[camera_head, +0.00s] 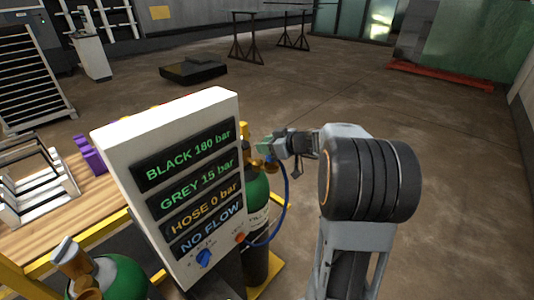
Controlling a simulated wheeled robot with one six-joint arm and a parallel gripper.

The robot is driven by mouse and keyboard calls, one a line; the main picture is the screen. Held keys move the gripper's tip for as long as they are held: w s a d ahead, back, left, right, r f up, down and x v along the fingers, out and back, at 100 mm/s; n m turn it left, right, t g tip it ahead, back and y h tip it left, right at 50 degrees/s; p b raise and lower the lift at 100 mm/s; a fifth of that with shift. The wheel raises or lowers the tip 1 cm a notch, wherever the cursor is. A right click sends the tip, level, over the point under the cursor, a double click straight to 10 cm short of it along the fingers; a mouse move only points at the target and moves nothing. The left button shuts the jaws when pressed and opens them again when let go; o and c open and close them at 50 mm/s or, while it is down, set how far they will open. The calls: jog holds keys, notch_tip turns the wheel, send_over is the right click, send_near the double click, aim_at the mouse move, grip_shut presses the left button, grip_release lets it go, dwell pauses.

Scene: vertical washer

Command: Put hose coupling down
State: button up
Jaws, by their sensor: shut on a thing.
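My gripper (285,146) is at the middle of the view, just right of the white display panel (190,180). It is shut on the hose coupling, which is small and mostly hidden at the jaws. A blue hose (283,205) hangs in a curve from near the jaws down toward the foot of the panel. A green gas cylinder (257,190) stands behind the panel, with brass fittings (262,164) at its top close to my gripper. Whether the coupling touches these fittings cannot be told.
A second green cylinder (122,278) with a brass valve stands at the lower left. A wooden table (95,208) with a white rack (38,185) and purple pieces (88,153) is at the left. The floor behind and right of my arm is open.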

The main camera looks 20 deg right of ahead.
jog(key=shift+f, duration=1.75)
jog(key=shift+f, duration=0.15)
jog(key=o, duration=0.9)
